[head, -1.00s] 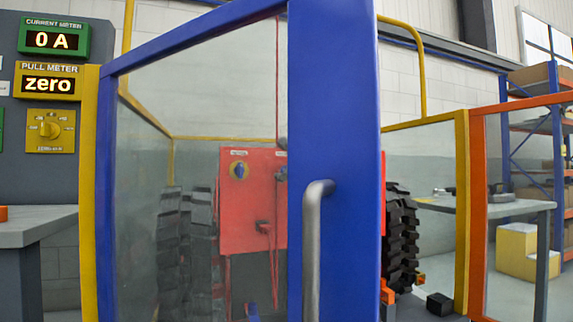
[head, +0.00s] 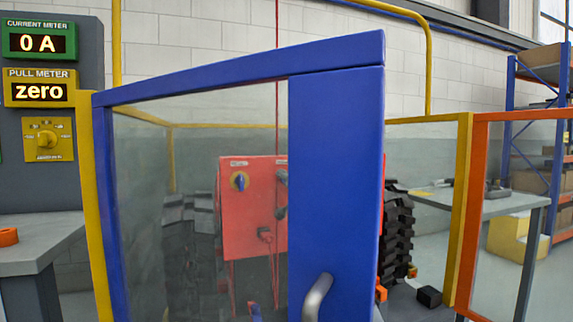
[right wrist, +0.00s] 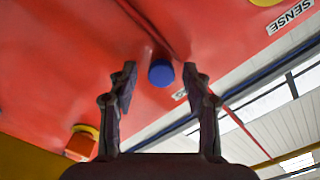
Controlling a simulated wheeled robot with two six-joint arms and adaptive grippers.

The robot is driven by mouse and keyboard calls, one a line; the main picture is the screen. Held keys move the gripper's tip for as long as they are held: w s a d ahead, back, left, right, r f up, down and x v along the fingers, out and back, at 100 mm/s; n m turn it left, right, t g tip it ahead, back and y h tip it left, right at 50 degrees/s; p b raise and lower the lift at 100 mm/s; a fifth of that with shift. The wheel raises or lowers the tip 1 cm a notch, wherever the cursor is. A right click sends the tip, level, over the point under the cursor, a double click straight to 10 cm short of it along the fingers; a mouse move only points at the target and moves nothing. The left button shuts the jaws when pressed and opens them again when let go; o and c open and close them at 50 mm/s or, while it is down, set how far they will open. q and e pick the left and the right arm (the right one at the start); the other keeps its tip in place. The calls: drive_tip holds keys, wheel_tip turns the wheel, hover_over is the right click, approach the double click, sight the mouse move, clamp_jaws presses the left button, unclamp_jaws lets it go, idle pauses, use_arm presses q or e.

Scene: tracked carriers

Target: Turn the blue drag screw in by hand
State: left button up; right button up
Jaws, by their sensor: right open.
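A round blue knob (right wrist: 161,73), which looks like the blue drag screw, stands out from a red panel (right wrist: 60,50) in the right wrist view. My right gripper (right wrist: 159,82) is open, its two fingertips on either side of the knob in the picture, with gaps to both. I cannot tell how deep the knob sits between them. In the head view a red box (head: 235,215) with a blue dial (head: 239,181) stands behind a blue-framed glass door (head: 335,170). Neither gripper shows in the head view.
The door has a grey handle (head: 317,296). A panel at left carries a current meter (head: 39,42) reading 0 A and a pull meter (head: 39,92) reading zero. Black tracks (head: 397,235) stand beyond the door. A red and yellow part (right wrist: 82,142) is at lower left in the right wrist view.

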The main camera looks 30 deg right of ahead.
drive_tip(key=shift+r+n+p, duration=0.15)
drive_tip(key=shift+n+p, duration=0.55)
drive_tip(key=shift+n, duration=1)
drive_tip(key=c, duration=0.9)
drive_tip(key=m+b, duration=0.1)
drive_tip(key=m, duration=0.4)
drive_tip(key=shift+f+b, duration=0.2)
drive_tip(key=shift+b, duration=0.15)
drive_tip(key=shift+c, duration=0.3)
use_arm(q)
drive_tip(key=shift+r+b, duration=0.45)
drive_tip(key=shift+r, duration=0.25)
use_arm(e)
drive_tip(key=m, duration=0.4)
drive_tip(key=shift+r+m, duration=0.15)
drive_tip(key=shift+m, duration=0.25)
